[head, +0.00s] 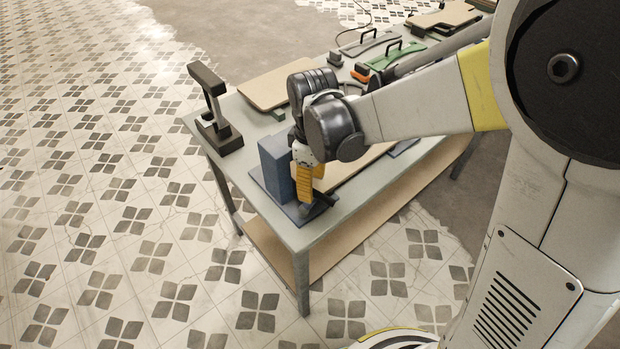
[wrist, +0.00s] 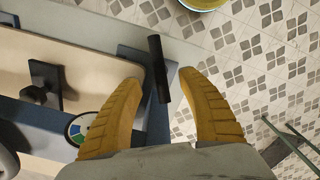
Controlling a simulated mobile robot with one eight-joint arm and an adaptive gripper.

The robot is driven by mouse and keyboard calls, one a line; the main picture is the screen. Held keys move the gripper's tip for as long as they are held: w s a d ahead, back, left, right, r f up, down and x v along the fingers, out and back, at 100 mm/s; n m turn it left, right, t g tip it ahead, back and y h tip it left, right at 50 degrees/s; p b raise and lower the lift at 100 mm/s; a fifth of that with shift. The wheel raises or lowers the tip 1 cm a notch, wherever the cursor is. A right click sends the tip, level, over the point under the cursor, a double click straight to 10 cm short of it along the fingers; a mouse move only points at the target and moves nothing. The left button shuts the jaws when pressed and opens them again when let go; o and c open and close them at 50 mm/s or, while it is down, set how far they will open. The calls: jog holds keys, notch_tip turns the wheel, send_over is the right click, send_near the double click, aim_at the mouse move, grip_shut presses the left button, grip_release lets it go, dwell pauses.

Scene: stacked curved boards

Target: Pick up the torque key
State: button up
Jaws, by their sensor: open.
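A dark bar (wrist: 159,68), which looks like the torque key, lies near the table's edge in the wrist view. It shows as a small dark piece (head: 319,207) by the front corner of the table in the head view. My gripper (wrist: 162,82) is open, with its yellow fingers on either side of the bar in the wrist picture. In the head view my gripper (head: 308,190) points down beside a blue upright block. I cannot tell whether the fingers touch the bar or how far above it they are.
The blue block (head: 276,166) stands close left of my gripper on the grey table (head: 228,165). A black stand (head: 216,118) is at the left corner. A tan board (head: 268,86) and a green tool (head: 397,58) lie farther back. A coloured dial (wrist: 78,128) sits near the left finger.

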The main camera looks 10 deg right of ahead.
aim_at(314, 195)
jog(key=f+b, duration=0.1)
jog(key=f, duration=0.1)
jog(key=f+b, duration=0.1)
jog(key=f, duration=0.2)
jog(key=shift+s+d+f, duration=0.15)
jog(key=shift+d+f, duration=0.05)
jog(key=shift+f, duration=0.15)
grip_shut()
